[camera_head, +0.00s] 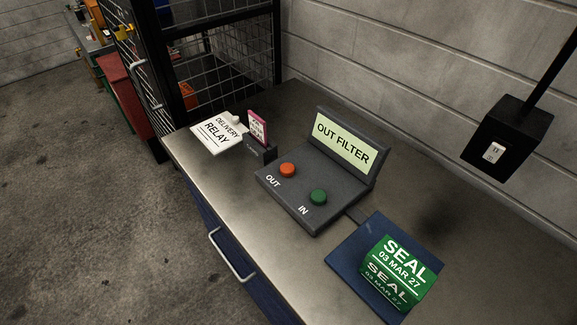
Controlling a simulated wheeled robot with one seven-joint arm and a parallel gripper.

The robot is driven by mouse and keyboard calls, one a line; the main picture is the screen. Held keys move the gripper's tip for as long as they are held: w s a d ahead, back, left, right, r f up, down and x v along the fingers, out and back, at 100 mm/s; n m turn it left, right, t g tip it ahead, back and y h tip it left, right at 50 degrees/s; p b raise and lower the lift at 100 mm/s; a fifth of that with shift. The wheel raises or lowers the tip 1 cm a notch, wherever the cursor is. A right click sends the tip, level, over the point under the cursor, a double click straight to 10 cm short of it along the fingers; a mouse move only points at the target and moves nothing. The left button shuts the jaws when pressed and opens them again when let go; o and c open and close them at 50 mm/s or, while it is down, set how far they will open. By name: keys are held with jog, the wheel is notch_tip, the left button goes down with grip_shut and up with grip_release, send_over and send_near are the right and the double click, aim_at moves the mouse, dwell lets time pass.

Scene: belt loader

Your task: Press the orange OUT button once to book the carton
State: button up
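The orange OUT button (288,170) sits on the left of a dark grey button box (310,222) on the bench. The label OUT is printed in front of it. A green IN button (318,197) sits to its right on the same box. The display (342,142) at the back of the box reads OUT FILTER. A green carton (398,273) marked SEAL 03 MAR 27 rests on a dark blue pad (345,250) at the lower right. My gripper is not in view.
The metal bench top (230,187) is bare at its front left. A DELIVERY RELAY card (219,134) and a small holder with a pink-edged card (258,128) stand left of the box. A black box on a post (506,135) hangs at right. A mesh cage (215,60) stands behind.

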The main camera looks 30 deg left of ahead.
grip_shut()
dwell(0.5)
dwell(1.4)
